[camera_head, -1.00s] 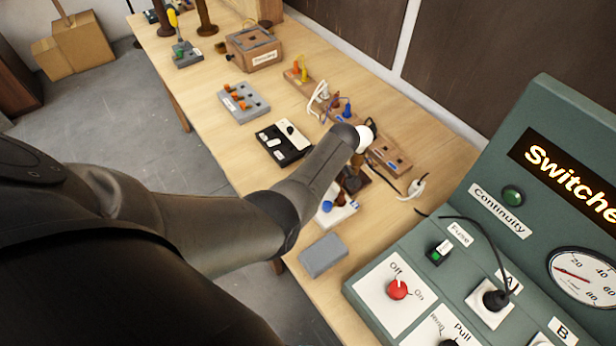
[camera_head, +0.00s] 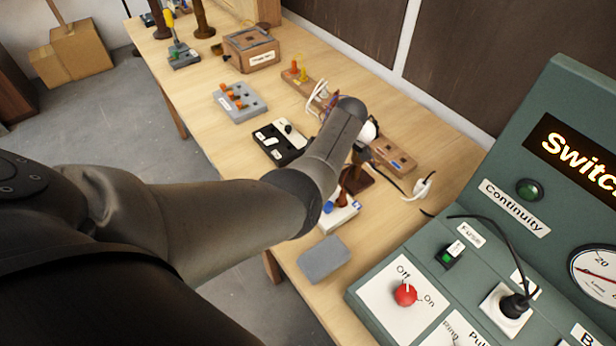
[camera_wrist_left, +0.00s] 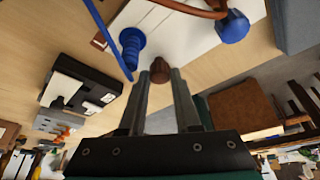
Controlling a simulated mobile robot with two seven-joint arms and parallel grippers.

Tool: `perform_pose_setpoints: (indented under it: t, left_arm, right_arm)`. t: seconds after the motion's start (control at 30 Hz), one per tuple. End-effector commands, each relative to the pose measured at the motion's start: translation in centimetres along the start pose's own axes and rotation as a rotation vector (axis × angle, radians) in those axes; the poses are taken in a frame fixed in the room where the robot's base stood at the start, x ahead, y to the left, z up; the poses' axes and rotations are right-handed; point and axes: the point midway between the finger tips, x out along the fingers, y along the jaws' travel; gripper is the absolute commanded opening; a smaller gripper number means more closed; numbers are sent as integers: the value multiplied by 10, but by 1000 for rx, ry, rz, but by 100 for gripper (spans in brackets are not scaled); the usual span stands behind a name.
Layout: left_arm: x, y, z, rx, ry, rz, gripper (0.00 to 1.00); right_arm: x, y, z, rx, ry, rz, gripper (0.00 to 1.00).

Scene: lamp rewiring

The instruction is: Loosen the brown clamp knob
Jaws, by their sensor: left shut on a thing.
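The brown clamp knob (camera_wrist_left: 160,70) is in the left wrist view, between the tips of my left gripper (camera_wrist_left: 159,80). The two dark fingers are shut on its sides. The knob is at the edge of a white board (camera_wrist_left: 178,35), which also shows in the head view (camera_head: 342,214). On the board are a blue ribbed screw (camera_wrist_left: 131,42), a blue knob (camera_wrist_left: 232,27) and a brown cord (camera_wrist_left: 190,8). In the head view my left arm reaches over the table and hides most of the gripper. My right gripper is not in view.
A grey block (camera_head: 324,258) lies near the board at the table's front edge. A black switch panel (camera_head: 279,142) and a grey block with orange parts (camera_head: 238,102) stand farther left. A green test console (camera_head: 470,250) is close on the right.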

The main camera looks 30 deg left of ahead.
Motion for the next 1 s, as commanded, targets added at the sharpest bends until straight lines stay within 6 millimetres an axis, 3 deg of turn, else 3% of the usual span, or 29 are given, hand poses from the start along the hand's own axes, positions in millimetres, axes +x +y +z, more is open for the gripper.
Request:
perform_pose_setpoints:
  t: [0.37,0.4,0.63,1.0]
  left_arm:
    - [0,0,-1,-6,2,-1,0]
    - [0,0,-1,-6,2,-1,35]
    - [0,0,-1,-5,1,-1,61]
    - [-7,0,0,-3,0,-1,62]
  right_arm:
    - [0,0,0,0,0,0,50]
    - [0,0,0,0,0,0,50]
    - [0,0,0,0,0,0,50]
    - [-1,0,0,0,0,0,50]
